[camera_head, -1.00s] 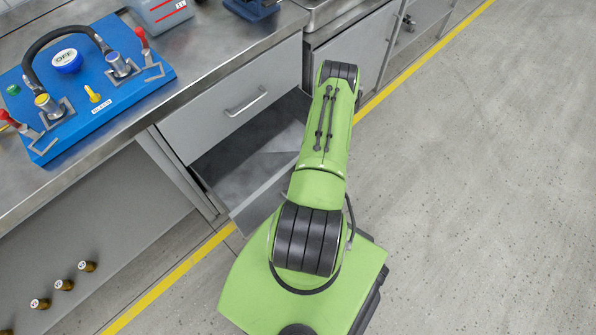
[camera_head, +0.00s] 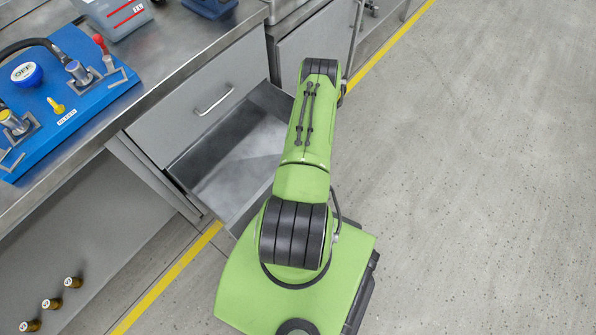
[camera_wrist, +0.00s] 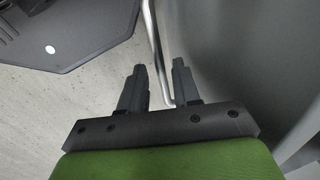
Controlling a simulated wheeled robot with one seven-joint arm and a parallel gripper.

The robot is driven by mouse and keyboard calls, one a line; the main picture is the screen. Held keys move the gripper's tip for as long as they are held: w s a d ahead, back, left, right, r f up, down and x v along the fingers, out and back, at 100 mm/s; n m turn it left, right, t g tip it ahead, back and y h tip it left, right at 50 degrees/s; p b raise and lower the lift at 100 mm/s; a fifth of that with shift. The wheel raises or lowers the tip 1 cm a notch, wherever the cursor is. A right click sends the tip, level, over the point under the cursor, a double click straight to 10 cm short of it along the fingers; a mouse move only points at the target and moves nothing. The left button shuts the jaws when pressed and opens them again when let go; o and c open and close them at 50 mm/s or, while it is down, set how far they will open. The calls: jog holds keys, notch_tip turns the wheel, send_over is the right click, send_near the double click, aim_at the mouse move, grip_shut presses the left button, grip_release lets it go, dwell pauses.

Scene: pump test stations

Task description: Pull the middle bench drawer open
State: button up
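The middle bench drawer (camera_head: 237,172) stands well open below a shut upper drawer (camera_head: 190,112) in the head view. Its grey interior looks empty. My arm hides its front and handle there, and my gripper too. In the wrist view my gripper (camera_wrist: 160,68) has its two dark fingers apart. A metal handle bar (camera_wrist: 152,30) runs between them, with visible gaps on both sides, beside a grey drawer front (camera_wrist: 235,60). I cannot tell whether a finger touches the bar.
The steel bench top (camera_head: 165,62) carries a blue pump panel (camera_head: 88,98) and a grey container (camera_head: 115,12). Several small brown-sided parts (camera_head: 52,303) stand below at the left. The floor (camera_head: 480,180) to the right is clear.

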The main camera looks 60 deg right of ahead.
jog(key=shift+o, duration=0.3)
jog(key=s+r+p, duration=0.3)
jog(key=r+p, duration=0.2)
jog(key=r, duration=1)
jog(key=shift+a+r, duration=0.2)
jog(key=shift+a, duration=0.15)
